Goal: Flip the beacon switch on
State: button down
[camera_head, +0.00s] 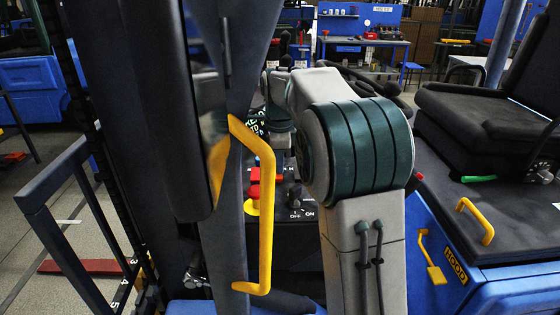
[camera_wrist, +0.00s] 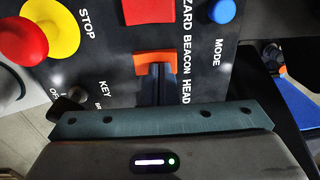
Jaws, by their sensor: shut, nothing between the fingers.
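The beacon switch is the orange rocker (camera_wrist: 155,60) beside the word BEACON on the dark control panel (camera_wrist: 105,62), in the wrist view. My gripper (camera_wrist: 156,78) is shut and empty, its dark fingertips at the rocker's lower edge and overlapping it in the picture. I cannot tell whether they touch it, or which way the rocker is tipped. The fingers hide part of the rocker and the panel below. In the head view my arm hides the rocker and the gripper; part of the panel (camera_head: 299,228) shows.
A red rocker (camera_wrist: 150,10) sits above the orange one, by a label ending in ZARD. A blue button (camera_wrist: 222,10) is at upper right, a red stop knob (camera_wrist: 20,40) on a yellow base at left. A yellow handle (camera_head: 266,215) stands before the panel in the head view.

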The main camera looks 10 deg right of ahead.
notch_tip(320, 180, up, 14)
jog(key=shift+s, duration=0.4)
jog(key=shift+a+f, duration=0.1)
